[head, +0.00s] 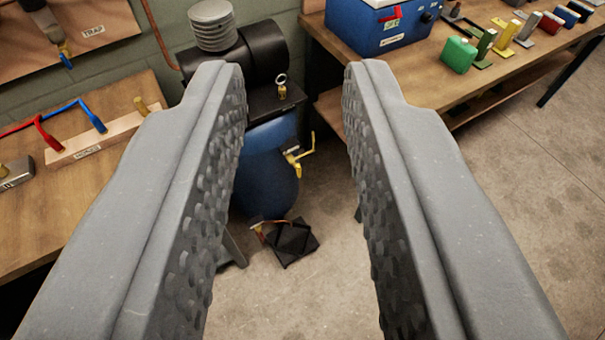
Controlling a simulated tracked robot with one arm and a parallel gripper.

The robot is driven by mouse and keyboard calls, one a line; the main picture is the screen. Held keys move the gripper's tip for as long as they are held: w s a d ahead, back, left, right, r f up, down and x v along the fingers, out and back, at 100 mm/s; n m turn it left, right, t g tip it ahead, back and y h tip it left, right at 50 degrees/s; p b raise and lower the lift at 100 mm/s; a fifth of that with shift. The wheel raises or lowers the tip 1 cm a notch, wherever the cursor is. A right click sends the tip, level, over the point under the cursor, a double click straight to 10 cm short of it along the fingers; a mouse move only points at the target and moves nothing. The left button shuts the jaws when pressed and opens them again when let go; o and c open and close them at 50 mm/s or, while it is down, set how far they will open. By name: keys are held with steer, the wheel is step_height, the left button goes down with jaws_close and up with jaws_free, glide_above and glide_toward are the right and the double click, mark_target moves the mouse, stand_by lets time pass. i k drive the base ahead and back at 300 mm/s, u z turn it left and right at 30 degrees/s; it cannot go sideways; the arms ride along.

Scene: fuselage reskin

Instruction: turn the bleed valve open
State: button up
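My gripper (295,95) is open, its two grey fingers wide apart with nothing between them. Beyond and below the fingertips stands a blue tank (268,165) with black machinery on top. A yellow valve with a bent lever (300,155) sticks out from the tank's right side. It shows in the gap between the fingers, well away from them. A brass fitting with a ring (281,86) stands on the black plate on top of the tank. The pictures do not label which of these is the bleed valve. The left finger hides part of the tank's left side.
A wooden bench (470,80) at the right holds a blue box (375,25) and several coloured blocks. A black pedal-like object (292,242) lies on the floor. The floor at right is clear.

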mark_target(297, 168)
steer(key=k, duration=1.3)
steer(key=u, duration=0.4)
steer(key=i, duration=1.7)
steer(key=z, duration=0.6)
